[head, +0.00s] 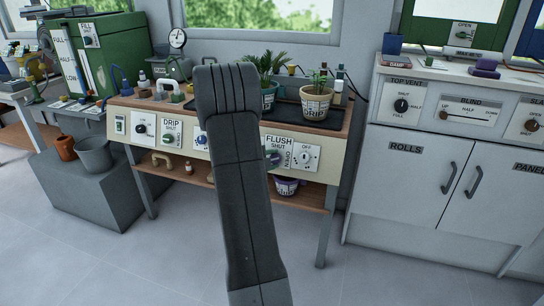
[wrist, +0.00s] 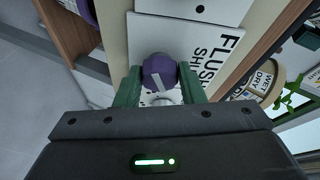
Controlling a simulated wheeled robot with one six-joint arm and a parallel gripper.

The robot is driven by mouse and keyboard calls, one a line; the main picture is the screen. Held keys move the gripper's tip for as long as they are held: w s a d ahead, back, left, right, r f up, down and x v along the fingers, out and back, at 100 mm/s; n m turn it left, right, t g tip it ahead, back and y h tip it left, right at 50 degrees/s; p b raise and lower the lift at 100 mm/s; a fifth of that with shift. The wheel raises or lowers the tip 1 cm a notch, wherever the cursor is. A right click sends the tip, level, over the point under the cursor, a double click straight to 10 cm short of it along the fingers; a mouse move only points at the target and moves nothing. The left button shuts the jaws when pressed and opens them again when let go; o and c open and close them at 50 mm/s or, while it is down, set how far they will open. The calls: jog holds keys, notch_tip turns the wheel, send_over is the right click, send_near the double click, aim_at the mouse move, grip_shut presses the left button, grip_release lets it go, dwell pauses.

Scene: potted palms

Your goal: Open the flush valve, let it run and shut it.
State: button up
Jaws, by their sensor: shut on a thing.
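The flush valve is a round purple knob (wrist: 158,72) with a pale mark, on a white plate lettered FLUSH and SHUT (wrist: 200,55). In the head view the plate (head: 290,150) also shows the word OPEN. My gripper (wrist: 158,88) has its green fingers on both sides of the knob and is shut on it. I cannot tell exactly which word the mark points to.
A DRIP plate with a knob (head: 169,132) is to the left on the same bench front. A switch plate (head: 306,157) is just right of FLUSH. Potted plants (head: 316,104) stand on a black tray above. A purple pot (head: 286,187) is on the shelf below.

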jog(key=shift+r+m+g+y+p, duration=0.1)
jog(key=shift+m+g+y+p, duration=0.45)
jog(key=shift+m+p, duration=1.2)
jog(key=shift+m+b, duration=0.45)
jog(key=shift+m, duration=0.1)
jog(key=o, duration=1)
jog(key=shift+s+a+r, duration=0.25)
jog(key=p+v, duration=0.3)
jog(key=v, duration=1)
jog(key=shift+w+d, duration=0.1)
